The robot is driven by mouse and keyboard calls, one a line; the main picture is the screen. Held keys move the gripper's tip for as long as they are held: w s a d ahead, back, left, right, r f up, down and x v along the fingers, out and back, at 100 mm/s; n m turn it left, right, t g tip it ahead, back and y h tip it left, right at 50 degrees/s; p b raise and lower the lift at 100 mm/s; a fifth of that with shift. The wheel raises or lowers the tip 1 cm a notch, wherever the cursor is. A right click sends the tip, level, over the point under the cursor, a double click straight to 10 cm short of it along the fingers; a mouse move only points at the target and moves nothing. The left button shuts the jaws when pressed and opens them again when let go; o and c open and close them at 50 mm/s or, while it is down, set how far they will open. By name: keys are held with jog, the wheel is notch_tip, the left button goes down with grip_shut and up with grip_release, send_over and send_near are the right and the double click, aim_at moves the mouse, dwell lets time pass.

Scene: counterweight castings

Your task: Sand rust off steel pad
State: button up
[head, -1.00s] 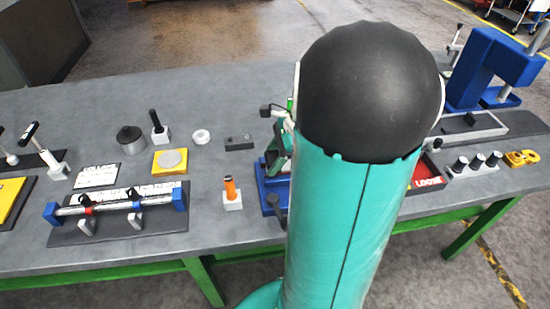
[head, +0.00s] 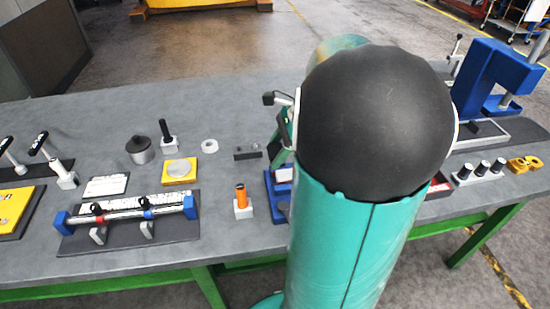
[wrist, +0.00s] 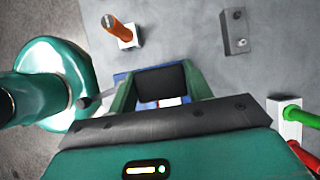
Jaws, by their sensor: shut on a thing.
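My gripper (wrist: 160,92) is shut on a dark block (wrist: 160,76), seen between its green fingers in the wrist view. Below and behind the block, parts of a blue fixture (wrist: 121,77) show, with small white and red patches near the fingers. In the head view the blue fixture (head: 280,211) stands near the table's front edge, mostly hidden by my arm. I cannot make out the rusty steel pad or whether the block touches anything. A round grey disc (head: 180,169) lies on a yellow plate left of the fixture.
An orange-handled tool (head: 241,195) stands left of the fixture. A rod rack (head: 125,217), a lidded pot (head: 140,150) and a dark slotted bar (head: 248,152) also stand on the grey table. A blue press (head: 490,75) is at right. The table's back left is clear.

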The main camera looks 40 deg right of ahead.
jog(key=shift+r, duration=1.15)
